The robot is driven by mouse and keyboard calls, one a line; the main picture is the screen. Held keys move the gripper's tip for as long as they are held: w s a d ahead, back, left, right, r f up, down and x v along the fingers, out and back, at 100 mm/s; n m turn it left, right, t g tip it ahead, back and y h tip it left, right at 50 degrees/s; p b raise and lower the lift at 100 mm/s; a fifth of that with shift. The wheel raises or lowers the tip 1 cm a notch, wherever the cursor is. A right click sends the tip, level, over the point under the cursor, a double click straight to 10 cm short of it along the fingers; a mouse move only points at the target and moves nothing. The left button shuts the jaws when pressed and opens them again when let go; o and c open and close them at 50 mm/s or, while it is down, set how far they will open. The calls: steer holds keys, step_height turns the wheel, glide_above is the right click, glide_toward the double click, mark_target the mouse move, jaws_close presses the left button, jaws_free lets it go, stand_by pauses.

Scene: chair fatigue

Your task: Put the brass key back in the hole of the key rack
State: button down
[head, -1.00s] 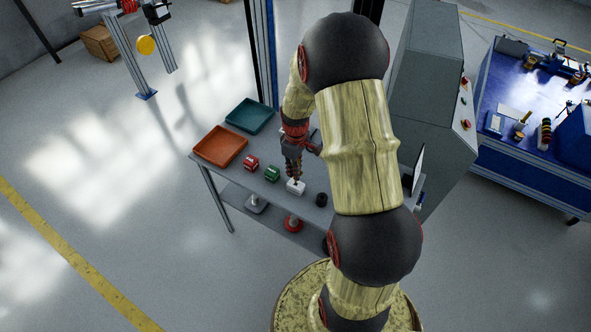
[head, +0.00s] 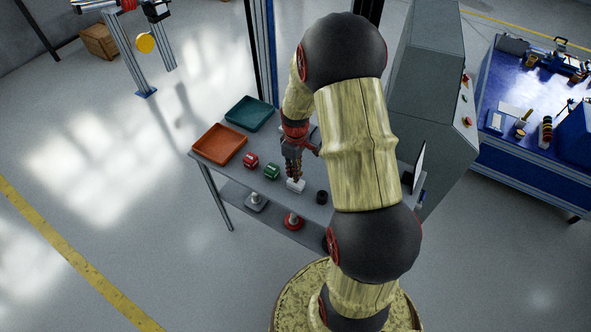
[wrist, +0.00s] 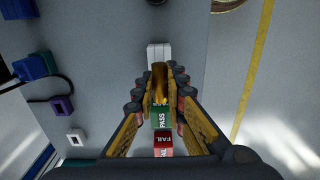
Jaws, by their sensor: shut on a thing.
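My gripper (head: 294,179) points down over the table at a small white block (head: 296,187), which looks like the key rack. In the wrist view my gripper (wrist: 160,88) is shut on the brass key (wrist: 159,77), a golden piece between the fingertips. The white rack (wrist: 158,52) lies just beyond the key in that view. The key's lower end is at or very near the rack; I cannot tell whether it is in the hole. The hole itself is hidden.
On the table (head: 225,178) are a red FAIL block (head: 250,160), a green PASS block (head: 271,172) and a black cylinder (head: 321,197). An orange tray (head: 219,143) and a teal tray (head: 251,114) stand at the far left. A grey cabinet (head: 428,90) rises at the right.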

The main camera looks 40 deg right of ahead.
steer(key=shift+f+b, duration=0.6)
steer(key=shift+f, duration=0.55)
steer(key=c, duration=1.7)
jaws_free()
steer(key=shift+c, duration=0.2)
step_height(320, 180, up, 12)
